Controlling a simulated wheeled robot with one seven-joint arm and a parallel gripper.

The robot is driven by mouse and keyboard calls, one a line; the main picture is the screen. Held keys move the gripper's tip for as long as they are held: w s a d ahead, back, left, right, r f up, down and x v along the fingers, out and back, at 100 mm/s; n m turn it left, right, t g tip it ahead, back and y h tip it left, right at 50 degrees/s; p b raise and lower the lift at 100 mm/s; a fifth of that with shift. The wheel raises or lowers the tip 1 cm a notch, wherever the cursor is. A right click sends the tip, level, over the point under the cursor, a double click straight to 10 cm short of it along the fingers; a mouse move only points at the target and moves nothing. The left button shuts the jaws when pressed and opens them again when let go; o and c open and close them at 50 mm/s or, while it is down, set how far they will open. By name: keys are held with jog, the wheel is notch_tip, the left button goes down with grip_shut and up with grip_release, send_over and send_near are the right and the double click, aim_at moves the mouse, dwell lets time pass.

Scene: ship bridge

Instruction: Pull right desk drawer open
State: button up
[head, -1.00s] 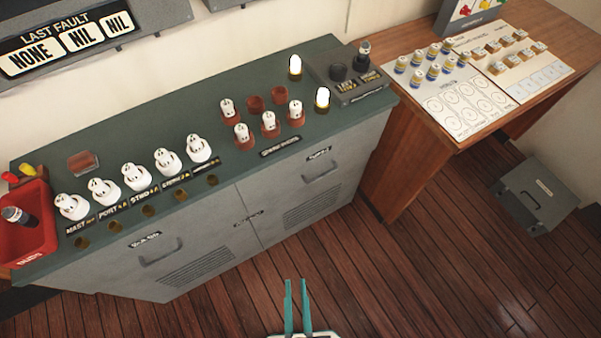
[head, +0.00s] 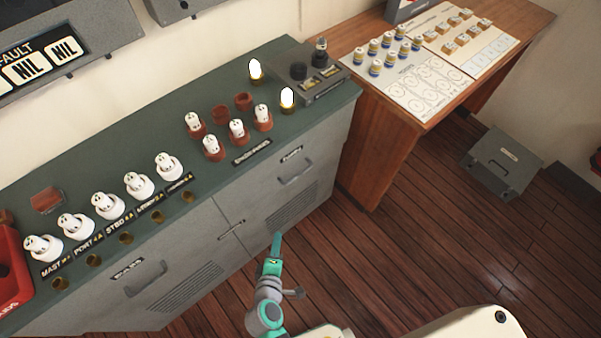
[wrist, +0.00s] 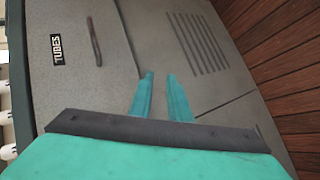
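The right desk drawer (head: 314,160) is in the grey front of the green-topped cabinet and looks closed. Its bar handle (head: 295,172) sits under a small label. In the wrist view the handle (wrist: 94,42) is at upper left, next to a label reading TUBES (wrist: 57,48). My gripper (head: 277,236) is in front of the cabinet, below and left of this handle in the head view. In the wrist view my gripper's two teal fingers (wrist: 160,75) are apart with nothing between them. They point towards the cabinet front, to one side of the handle, with no visible contact.
The left drawer has its own handle (head: 148,272). White bulbs and red sockets stand on the cabinet top (head: 200,95). A wooden table (head: 372,140) adjoins on the right. A grey box (head: 500,162) sits on the floor. The wooden floor (head: 400,230) before the cabinet is clear.

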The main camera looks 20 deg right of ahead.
jog(key=w+d+r+n+h, duration=0.1)
jog(key=w+d+r+h, duration=0.15)
jog(key=w, duration=0.35)
jog(key=n+g+h, duration=0.1)
jog(key=h, duration=0.4)
send_near(301, 173)
jog(key=x, duration=1)
jog(key=shift+f, duration=0.3)
grip_shut()
